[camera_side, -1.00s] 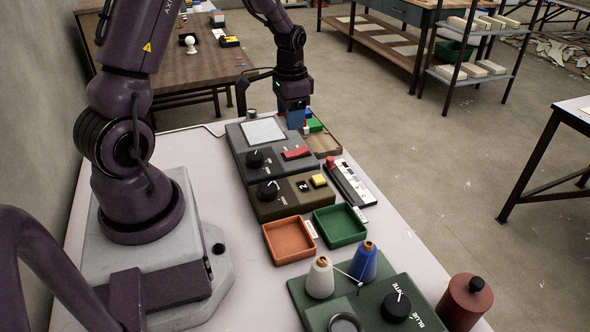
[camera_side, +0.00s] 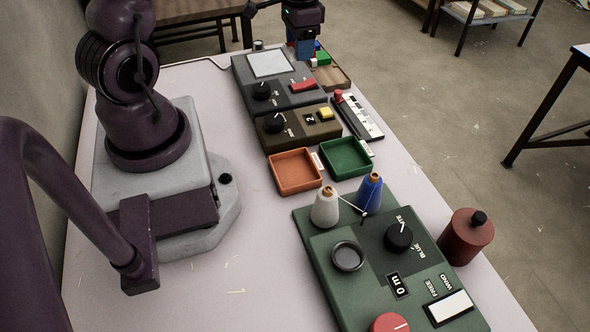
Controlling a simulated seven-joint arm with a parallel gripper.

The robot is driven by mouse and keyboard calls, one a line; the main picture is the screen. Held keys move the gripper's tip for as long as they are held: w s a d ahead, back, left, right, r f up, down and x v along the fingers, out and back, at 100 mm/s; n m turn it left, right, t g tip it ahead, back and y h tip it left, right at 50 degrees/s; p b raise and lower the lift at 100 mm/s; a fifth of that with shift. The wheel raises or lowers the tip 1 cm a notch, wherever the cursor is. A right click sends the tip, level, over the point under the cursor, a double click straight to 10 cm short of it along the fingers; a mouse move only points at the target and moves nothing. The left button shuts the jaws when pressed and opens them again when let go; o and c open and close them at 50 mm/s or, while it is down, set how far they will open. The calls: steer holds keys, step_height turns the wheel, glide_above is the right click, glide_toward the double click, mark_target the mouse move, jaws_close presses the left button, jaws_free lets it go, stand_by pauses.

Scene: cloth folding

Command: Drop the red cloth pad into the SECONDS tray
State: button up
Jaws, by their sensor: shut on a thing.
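My gripper (camera_side: 304,46) is at the top of the side view, low over the far end of the table, beside a shallow wooden tray (camera_side: 338,79). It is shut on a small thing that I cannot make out. No red cloth pad can be told apart there. Small blue, green (camera_side: 322,58) and white pieces show by the fingers. Two square open trays stand mid-table, an orange one (camera_side: 296,171) and a green one (camera_side: 346,158). Both look empty. Each has a white label card, too small to read, so I cannot tell which is SECONDS.
Two control boxes, one grey with a pale screen (camera_side: 270,65) and one olive (camera_side: 290,128), stand between gripper and trays. A keyed strip (camera_side: 360,116) lies to their right. A green winding machine (camera_side: 330,268) with two thread cones and a dark red canister (camera_side: 466,237) are nearer.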

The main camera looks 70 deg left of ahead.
steer(key=s+d+f+m, duration=0.2)
steer(key=d+f, duration=0.1)
steer(key=d, duration=0.7)
steer(key=s+d+f+m, duration=0.1)
steer(key=s+d+f, duration=0.15)
steer(key=d, duration=0.75)
steer(key=shift+s+d+f+n, duration=0.3)
steer(key=shift+s+f+n, duration=0.25)
steer(key=shift+f, duration=0.65)
steer(key=shift+s+d+f+n, duration=0.4)
steer(key=shift+s+f, duration=0.3)
steer(key=shift+f, duration=0.5)
steer(key=shift+s+d+f+n, duration=0.25)
steer(key=shift+s+f+n, duration=0.35)
steer(key=shift+f, duration=0.6)
steer(key=o, duration=1)
step_height(320, 180, up, 13)
